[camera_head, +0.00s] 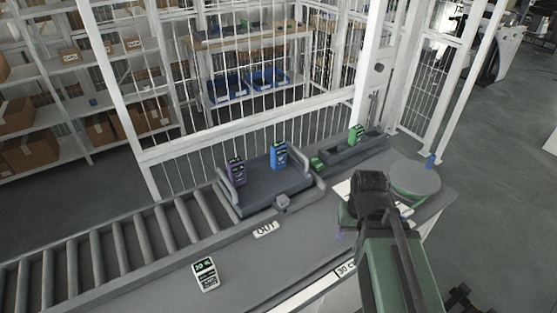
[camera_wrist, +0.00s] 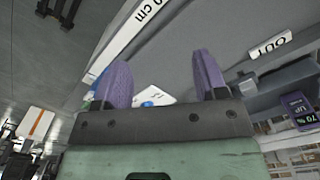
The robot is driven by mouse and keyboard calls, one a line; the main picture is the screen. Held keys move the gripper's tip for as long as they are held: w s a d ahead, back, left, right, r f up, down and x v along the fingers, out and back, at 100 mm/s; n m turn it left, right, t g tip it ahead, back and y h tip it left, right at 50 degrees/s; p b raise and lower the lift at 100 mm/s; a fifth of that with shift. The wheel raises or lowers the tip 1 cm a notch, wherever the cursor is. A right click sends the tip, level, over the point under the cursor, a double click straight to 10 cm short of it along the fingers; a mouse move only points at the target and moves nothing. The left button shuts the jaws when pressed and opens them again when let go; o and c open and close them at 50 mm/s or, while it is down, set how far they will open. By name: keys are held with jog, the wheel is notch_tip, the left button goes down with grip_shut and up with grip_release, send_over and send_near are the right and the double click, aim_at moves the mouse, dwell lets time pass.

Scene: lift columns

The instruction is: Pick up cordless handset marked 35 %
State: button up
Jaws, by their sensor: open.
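A purple handset (camera_head: 236,171) and a blue handset (camera_head: 279,155) stand upright on a grey tray (camera_head: 258,196) at the conveyor's end; their figures are too small to read in the head view. In the wrist view the purple handset (camera_wrist: 297,108) reads 70 % UP. A green handset (camera_head: 356,135) stands farther back right, its figure unreadable. I cannot tell which handset is marked 35 %. My gripper (camera_wrist: 163,80) has its purple fingers spread and nothing between them touching. It is over the right part of the counter, apart from the handsets.
A white card with a dark screen (camera_head: 205,275) lies on the counter front left; its figure is unclear. An OUT label (camera_head: 265,229) lies before the tray. A round grey-green stand (camera_head: 414,178) is at right. White bars (camera_head: 250,140) rise behind the conveyor.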

jog(key=w+a+r+n+p, duration=0.1)
jog(key=w+a, duration=0.3)
jog(key=w, duration=0.4)
jog(key=w+a+r+n+p, duration=0.1)
jog(key=w+a+r+p, duration=0.1)
jog(key=w+a, duration=0.35)
jog(key=n+t+y, duration=0.3)
jog(key=n+t, duration=0.1)
jog(key=n, duration=0.1)
send_over(278, 150)
jog(key=d, duration=0.2)
jog(key=b+x, duration=0.9)
jog(key=b, duration=0.1)
jog(key=shift+f, duration=0.35)
jog(key=shift+r, duration=0.3)
jog(key=shift+h, duration=0.3)
jog(key=c, duration=0.7)
